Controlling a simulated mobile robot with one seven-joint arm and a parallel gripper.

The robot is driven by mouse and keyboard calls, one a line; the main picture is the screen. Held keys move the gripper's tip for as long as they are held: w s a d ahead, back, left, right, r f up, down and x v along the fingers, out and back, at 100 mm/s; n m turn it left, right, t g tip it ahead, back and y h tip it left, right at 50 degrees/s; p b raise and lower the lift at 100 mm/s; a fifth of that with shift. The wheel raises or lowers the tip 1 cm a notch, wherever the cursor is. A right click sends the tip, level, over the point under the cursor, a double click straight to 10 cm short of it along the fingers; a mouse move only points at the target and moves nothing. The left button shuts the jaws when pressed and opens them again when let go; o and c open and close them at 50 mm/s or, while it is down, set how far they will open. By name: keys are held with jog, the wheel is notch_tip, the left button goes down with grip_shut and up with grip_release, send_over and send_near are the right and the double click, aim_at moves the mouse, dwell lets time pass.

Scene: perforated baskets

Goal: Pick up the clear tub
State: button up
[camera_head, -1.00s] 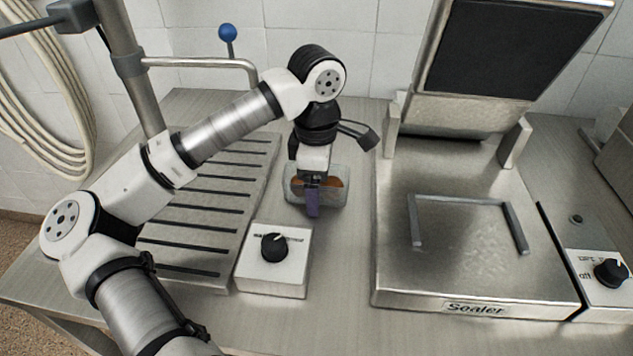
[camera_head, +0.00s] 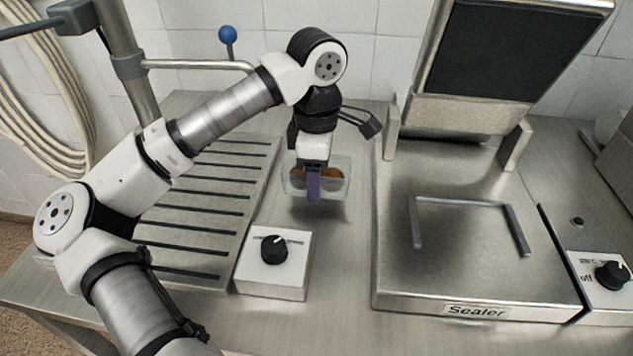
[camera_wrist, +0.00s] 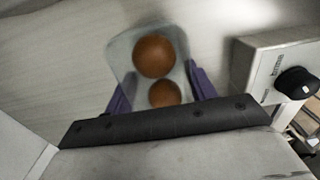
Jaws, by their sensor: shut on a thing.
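The clear tub (camera_head: 341,164) holds two round brown items. It sits between the purple fingers of my gripper (camera_head: 314,188), with a shadow on the counter below it, and appears held a little above the surface. In the wrist view the tub (camera_wrist: 180,35) shows from above with both brown items inside. My gripper (camera_wrist: 162,92) has a purple finger on each side of it and is shut on the tub. The lower part of the tub is partly hidden by my gripper in the wrist view.
A white box with a black knob (camera_head: 273,249) stands in front of the tub. A slotted metal tray (camera_head: 205,208) is to the left. The sealer (camera_head: 470,275) with its raised lid (camera_head: 505,50) stands close on the right. Bare counter (camera_head: 335,260) lies between them.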

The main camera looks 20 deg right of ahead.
notch_tip(320, 180, up, 18)
jog(key=shift+f, duration=0.25)
